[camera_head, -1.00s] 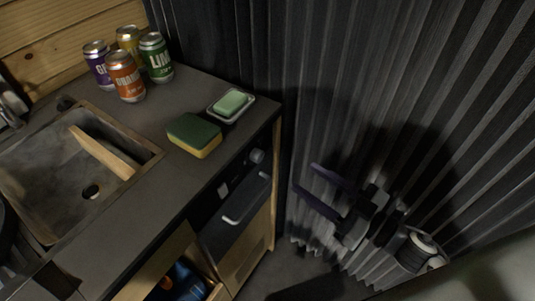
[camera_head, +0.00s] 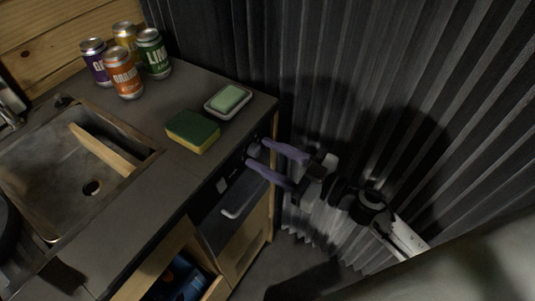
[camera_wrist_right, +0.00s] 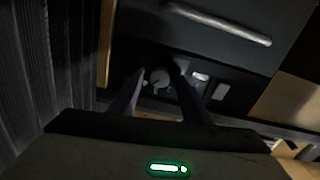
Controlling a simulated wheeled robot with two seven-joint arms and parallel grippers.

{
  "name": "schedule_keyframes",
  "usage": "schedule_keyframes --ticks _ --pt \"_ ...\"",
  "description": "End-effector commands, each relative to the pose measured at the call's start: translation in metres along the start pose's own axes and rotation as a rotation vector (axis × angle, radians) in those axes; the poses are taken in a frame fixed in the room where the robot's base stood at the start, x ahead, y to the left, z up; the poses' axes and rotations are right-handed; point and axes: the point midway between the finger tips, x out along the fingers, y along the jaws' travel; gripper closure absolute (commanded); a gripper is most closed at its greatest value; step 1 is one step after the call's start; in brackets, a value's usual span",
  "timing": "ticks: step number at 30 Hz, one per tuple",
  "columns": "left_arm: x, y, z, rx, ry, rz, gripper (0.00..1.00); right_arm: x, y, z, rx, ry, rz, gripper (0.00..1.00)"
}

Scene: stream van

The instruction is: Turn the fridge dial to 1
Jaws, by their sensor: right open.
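The fridge (camera_head: 228,212) is the dark front with a pale bar handle under the counter's right end. Its round dial (camera_head: 253,149) is on the dark panel above that front, partly hidden by my fingers. My right gripper (camera_head: 257,153) is open, its two purple fingers pointing left at the panel, with the tips around or just in front of the dial. In the right wrist view the dial (camera_wrist_right: 160,78) appears between the two fingers (camera_wrist_right: 156,72). I cannot tell whether they touch it. The dial's setting is too small to read. My left gripper is not in view.
On the counter (camera_head: 140,200) are a green and yellow sponge (camera_head: 192,132), a soap dish (camera_head: 213,108) with green soap (camera_head: 229,97), and several cans (camera_head: 123,74). A sink (camera_head: 50,180) is at left. An open drawer (camera_head: 213,290) juts out below. A dark curtain (camera_head: 400,80) hangs at right.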

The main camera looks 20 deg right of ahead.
Motion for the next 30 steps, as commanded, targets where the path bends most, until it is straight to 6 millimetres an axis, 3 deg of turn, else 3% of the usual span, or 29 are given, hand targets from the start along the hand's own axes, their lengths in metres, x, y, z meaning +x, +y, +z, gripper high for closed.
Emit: schedule_keyframes --ticks 5,13,22,30 --pt "0.0007 0.0000 -0.0011 0.001 0.001 0.000 0.69 0.0001 -0.0002 0.0001 0.000 0.000 0.000 0.57" --pt "0.0006 0.0002 -0.0006 0.001 0.000 0.001 0.69 -0.0002 -0.0002 0.0001 0.000 0.000 0.000 0.98" --pt "-0.0001 0.0005 -0.0010 0.001 -0.001 0.001 0.69 -0.0003 -0.0002 -0.0001 -0.035 0.000 0.000 0.98" --pt "-0.0026 0.0009 -0.0021 0.001 -0.002 0.001 0.69 -0.0003 -0.0001 -0.0006 -0.193 0.000 0.001 0.98"
